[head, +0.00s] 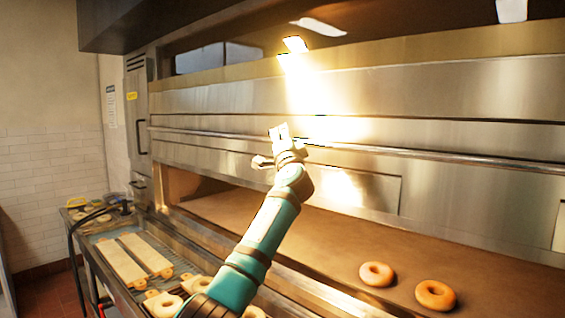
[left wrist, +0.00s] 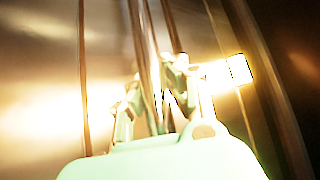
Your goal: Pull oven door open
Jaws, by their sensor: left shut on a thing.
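The oven door (head: 220,98) is a wide stainless steel panel across the oven front in the head view. A long horizontal handle bar (head: 430,153) runs along it. My left gripper (head: 277,143) is at this bar, left of the middle of the oven. In the left wrist view the bar (left wrist: 151,55) passes between the two fingers (left wrist: 152,98) of my left gripper, which is shut on it. Bright glare hides part of the contact. My right gripper is in neither view.
Below the door is an open deck with two bagels (head: 377,274) (head: 436,295) at the right. At the lower left, a counter (head: 95,262) holds wooden boards (head: 120,262) and several bagels. A dark opening with a window (head: 205,58) lies above the door.

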